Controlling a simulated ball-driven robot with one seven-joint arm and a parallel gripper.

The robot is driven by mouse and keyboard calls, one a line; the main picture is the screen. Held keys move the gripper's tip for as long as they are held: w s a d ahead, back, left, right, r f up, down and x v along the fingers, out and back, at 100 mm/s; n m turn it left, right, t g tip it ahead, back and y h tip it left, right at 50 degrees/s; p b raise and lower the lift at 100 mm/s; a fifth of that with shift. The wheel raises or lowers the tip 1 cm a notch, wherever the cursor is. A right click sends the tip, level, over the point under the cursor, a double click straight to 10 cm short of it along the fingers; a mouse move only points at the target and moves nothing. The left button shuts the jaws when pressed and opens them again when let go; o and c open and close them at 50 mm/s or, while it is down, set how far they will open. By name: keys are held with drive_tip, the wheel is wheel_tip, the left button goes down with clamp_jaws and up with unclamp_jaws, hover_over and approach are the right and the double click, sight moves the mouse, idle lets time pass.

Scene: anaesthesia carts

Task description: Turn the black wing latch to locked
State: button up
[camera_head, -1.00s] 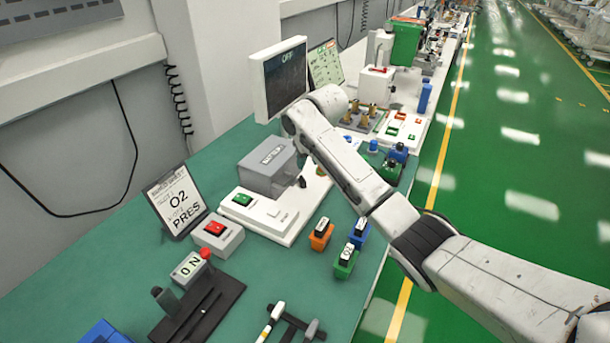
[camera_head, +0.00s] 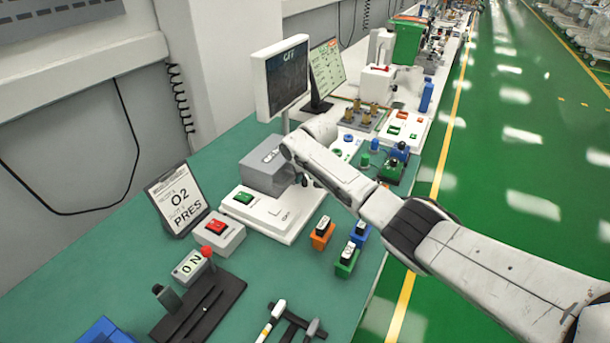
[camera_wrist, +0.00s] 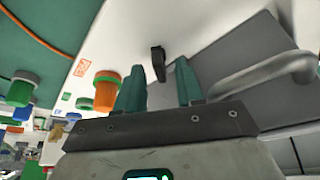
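The black wing latch (camera_wrist: 158,62) shows in the wrist view on the white base plate (camera_wrist: 125,30), beside the grey box (camera_wrist: 235,55). Its long side runs roughly up and down in that picture. My gripper (camera_wrist: 157,76) has two teal fingers, spread apart and empty. The latch lies just beyond the fingertips, in line with the gap between them; I cannot tell whether anything touches. In the head view the grey box (camera_head: 262,172) stands at the back of the white base (camera_head: 255,215). My arm's end is over its right side and largely hides the latch there.
A grey bar handle (camera_wrist: 265,72) crosses the grey box close to the right finger. A monitor (camera_head: 281,80) stands behind. Orange (camera_head: 322,233), blue (camera_head: 359,231) and green (camera_head: 347,260) blocks stand to the right. A red-button box (camera_head: 218,231) is nearer, at left.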

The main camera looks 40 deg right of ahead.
clamp_jaws()
drive_tip(key=shift+n, duration=0.3)
idle(0.3)
drive_tip(key=n+b, duration=0.1)
drive_tip(key=n+y+b, duration=0.1)
drive_tip(key=n, duration=0.1)
drive_tip(key=shift+d+f+y, duration=0.1)
drive_tip(key=shift+f+y, duration=0.05)
drive_tip(key=shift+y, duration=0.15)
drive_tip(key=shift+n+y+b, duration=0.6)
drive_tip(key=shift+n+b, duration=0.65)
drive_tip(key=shift+n, duration=0.55)
drive_tip(key=shift+d, duration=0.1)
unclamp_jaws()
